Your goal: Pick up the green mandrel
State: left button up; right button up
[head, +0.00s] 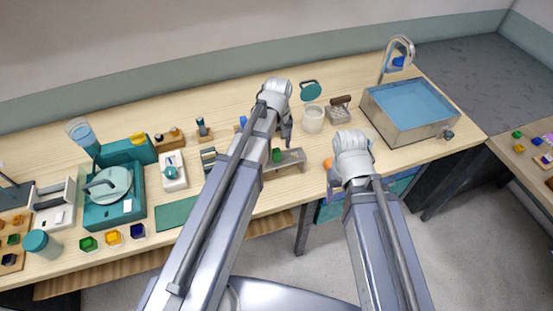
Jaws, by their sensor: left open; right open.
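A small green piece (277,155), which may be the green mandrel, shows at the left end of a low grey stand (292,166) near the table's middle. My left arm hides part of it, so its full shape cannot be told. My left gripper (287,136) points down just above and behind the stand. It is open, and I see nothing held in it. My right gripper (331,186) is open and hangs near the table's front edge, right of the stand, partly hidden by its own arm.
An orange object (328,163) lies beside my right gripper. A white cup (313,119) stands behind the stand. A water-filled sink (408,105) is at the right. A teal machine (107,186), a green mat (178,213) and coloured cubes (112,236) are at the left.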

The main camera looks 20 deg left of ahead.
aim_at(276, 150)
pick_arm(q)
jog(key=shift+w+a+f+b, duration=0.1)
jog(key=shift+a+f+b, duration=0.05)
jog(key=shift+f+b, duration=1.2)
jog(key=shift+a+f+b, duration=0.1)
jog(key=shift+f+b, duration=1.15)
jog(key=shift+f, duration=0.05)
jog(key=shift+r, duration=0.1)
jog(key=shift+c, duration=0.3)
grip_shut()
